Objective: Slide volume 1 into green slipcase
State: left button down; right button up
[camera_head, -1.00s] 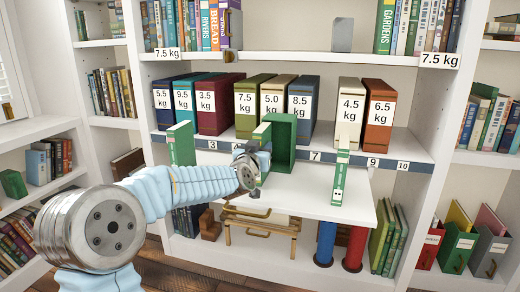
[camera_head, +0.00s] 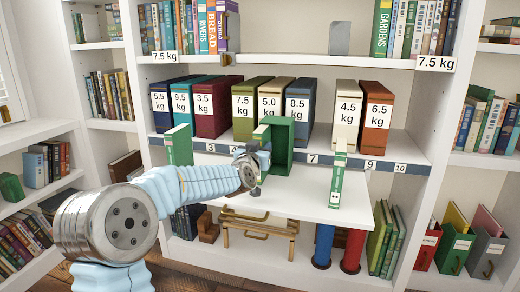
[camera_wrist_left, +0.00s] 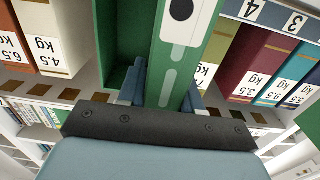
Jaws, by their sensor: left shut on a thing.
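My left gripper (camera_head: 256,163) is shut on a green book (camera_head: 261,135), upright on the pull-out shelf board. In the left wrist view the held book (camera_wrist_left: 183,55) shows a white spine label with one black dot; I take it for volume 1. The green slipcase (camera_head: 291,145) stands open towards me, just right of the book in the head view. In the wrist view the slipcase (camera_wrist_left: 115,45) lies left of the book, its dark inside showing. I cannot tell whether book and slipcase touch. My right gripper is not in view.
Another green book (camera_head: 180,147) stands at the left of the white board (camera_head: 300,197), and a green and white one (camera_head: 338,180) stands at the right. Weight-labelled volumes (camera_head: 212,108) line the shelf behind. The board between slipcase and right book is clear.

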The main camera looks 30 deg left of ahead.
pick_arm(q)
jog(key=shift+p+x, duration=0.35)
jog(key=shift+x, duration=0.8)
jog(key=c, duration=0.7)
grip_release()
jog(key=b+v, duration=0.1)
jog(key=v, duration=1.3)
jog(key=shift+a, duration=0.1)
